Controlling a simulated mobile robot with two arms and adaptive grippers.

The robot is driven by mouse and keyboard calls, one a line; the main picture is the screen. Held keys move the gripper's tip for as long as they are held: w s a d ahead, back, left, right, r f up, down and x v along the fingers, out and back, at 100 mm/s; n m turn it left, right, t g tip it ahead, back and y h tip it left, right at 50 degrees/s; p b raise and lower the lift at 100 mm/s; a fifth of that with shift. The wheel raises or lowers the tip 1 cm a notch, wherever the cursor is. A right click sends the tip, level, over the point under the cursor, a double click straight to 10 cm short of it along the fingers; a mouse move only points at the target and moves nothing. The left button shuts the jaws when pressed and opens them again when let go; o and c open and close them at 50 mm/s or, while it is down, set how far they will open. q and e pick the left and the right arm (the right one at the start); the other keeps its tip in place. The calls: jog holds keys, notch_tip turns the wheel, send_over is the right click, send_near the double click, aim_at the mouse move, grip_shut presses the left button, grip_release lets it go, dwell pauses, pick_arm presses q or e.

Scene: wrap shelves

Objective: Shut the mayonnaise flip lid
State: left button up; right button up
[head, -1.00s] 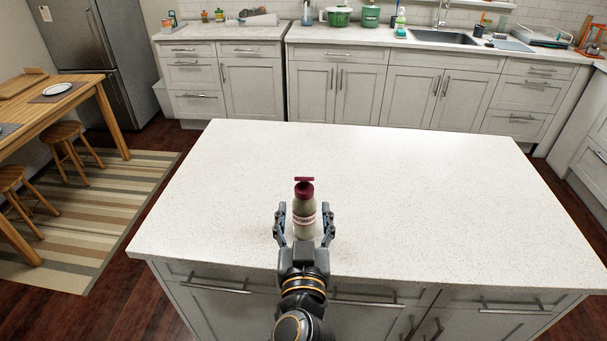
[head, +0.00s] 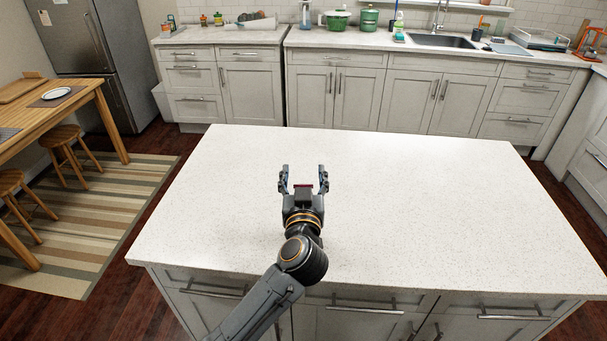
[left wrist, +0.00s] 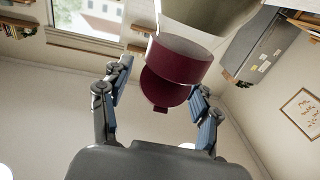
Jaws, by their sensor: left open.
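In the left wrist view the pale bottle body (left wrist: 212,14) is cut off at the top edge. Its dark red cap (left wrist: 182,58) shows with the round flip lid (left wrist: 165,89) standing open at an angle, a small tab on its rim. My left gripper is open, its fingers on either side of the lid, holding nothing. Contact with the lid cannot be told. My right gripper is not in view.
The white speckled island top (head: 420,200) is otherwise clear all round. A back counter (head: 390,40) with a sink and green pots lies beyond it. A wooden table (head: 50,115) and stools stand at the left.

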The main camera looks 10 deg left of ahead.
pick_arm(q)
jog(key=c, duration=1.3)
grip_shut()
